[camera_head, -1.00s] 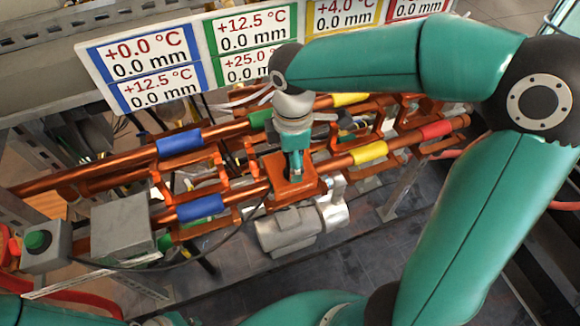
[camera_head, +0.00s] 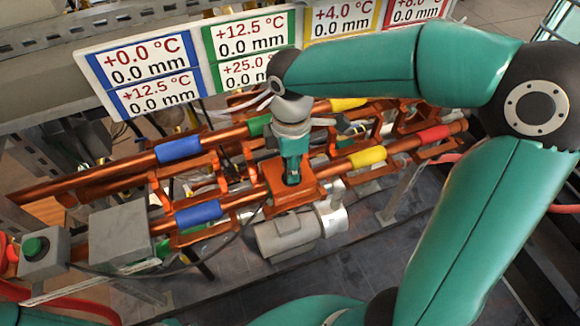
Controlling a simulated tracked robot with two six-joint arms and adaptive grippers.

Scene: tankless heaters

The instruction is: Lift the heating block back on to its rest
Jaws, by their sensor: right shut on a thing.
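An orange block (camera_head: 306,186) sits at the middle of the lower copper tube, between a blue and a yellow band. It looks like the heating block, but I cannot be sure. My right gripper (camera_head: 292,178) comes down from above and is shut at the top of this block; its fingertips are partly hidden by the teal wrist end. A grey cylindrical body (camera_head: 285,236) is below the block; whether they are joined is unclear. The rest is not identifiable here. My left gripper is not in view.
Copper tubes with coloured bands (camera_head: 198,213) run across the picture through orange brackets. A label board (camera_head: 150,77) stands behind. A grey box (camera_head: 121,235) and a green button (camera_head: 36,247) are at left. Dark floor (camera_head: 370,262) is open in front.

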